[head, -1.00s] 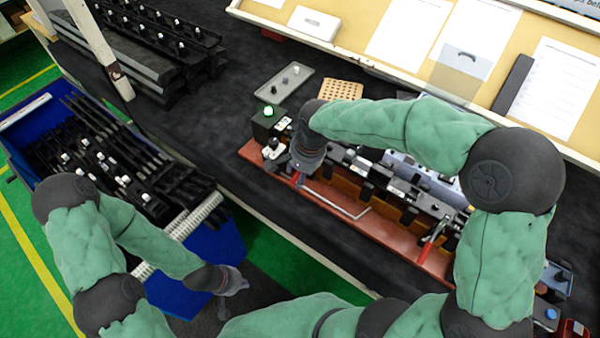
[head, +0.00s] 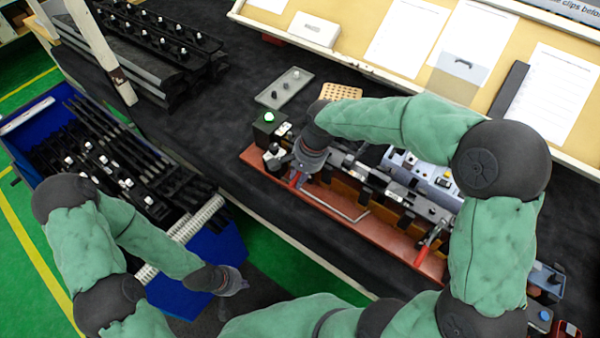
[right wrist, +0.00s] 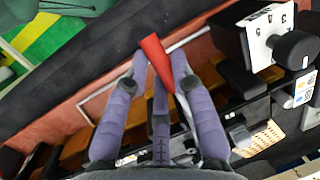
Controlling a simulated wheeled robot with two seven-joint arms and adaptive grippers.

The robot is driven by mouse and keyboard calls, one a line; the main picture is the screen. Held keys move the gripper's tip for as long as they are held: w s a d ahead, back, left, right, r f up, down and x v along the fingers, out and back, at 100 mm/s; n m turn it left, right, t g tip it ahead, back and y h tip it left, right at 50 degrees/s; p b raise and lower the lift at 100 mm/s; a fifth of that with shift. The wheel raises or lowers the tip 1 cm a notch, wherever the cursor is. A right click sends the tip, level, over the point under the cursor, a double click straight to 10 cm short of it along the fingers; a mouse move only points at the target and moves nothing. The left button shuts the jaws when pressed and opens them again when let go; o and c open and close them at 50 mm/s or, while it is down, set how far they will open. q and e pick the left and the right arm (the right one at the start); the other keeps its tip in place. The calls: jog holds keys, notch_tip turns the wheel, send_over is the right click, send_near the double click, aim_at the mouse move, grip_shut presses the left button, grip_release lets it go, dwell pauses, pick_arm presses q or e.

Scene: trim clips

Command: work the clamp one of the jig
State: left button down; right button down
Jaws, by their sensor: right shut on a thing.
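The jig (head: 335,221) is a long red-brown base on the dark bench, carrying a row of dark blocks and a bent metal rod along its near side. At its left end, my right gripper (head: 298,178) is shut on a red clamp handle. In the right wrist view the red handle (right wrist: 153,55) stands between the fingers of the right gripper (right wrist: 158,72), its tip reaching past them. The clamp's body is mostly hidden by the gripper. My left gripper (head: 236,284) hangs away from the jig at lower left, too small to tell open from shut.
Another red-handled clamp (head: 430,243) sits further right on the jig. A box with a green light (head: 268,117) stands at the jig's left end. A grey tray (head: 283,88) lies behind. A blue bin (head: 225,247) of dark strips is at left. My right forearm hides part of the jig.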

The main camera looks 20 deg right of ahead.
jog(key=r+g+y+p, duration=0.1)
jog(key=p, duration=0.1)
jog(key=r+g+y+p, duration=0.1)
jog(key=y+p, duration=0.1)
jog(key=p, duration=0.1)
jog(key=r+g+y+p, duration=0.1)
jog(key=p, duration=0.2)
jog(key=shift+w+d+r+m+g+y, duration=0.2)
jog(key=shift+w+d+m+g+y, duration=0.1)
jog(key=shift+d+y, duration=0.1)
jog(key=y, duration=0.1)
jog(key=g+y+p, duration=0.1)
jog(key=r+g+y+p, duration=0.1)
jog(key=shift+w+d, duration=0.3)
jog(key=shift+d, duration=0.05)
jog(key=shift+w+d+r+m+g+y+p, duration=0.15)
jog(key=shift+w+d+r+g+y+p, duration=0.1)
jog(key=shift+g+y, duration=0.25)
jog(key=shift+w+d+r+m+g+y+p, duration=0.1)
jog(key=shift+d+r+m+g+y+p, duration=0.15)
jog(key=shift+y, duration=0.35)
jog(key=c, duration=1)
grip_release()
jog(key=v, duration=1.2)
jog(key=shift+d+f, duration=0.1)
jog(key=shift+f, duration=0.1)
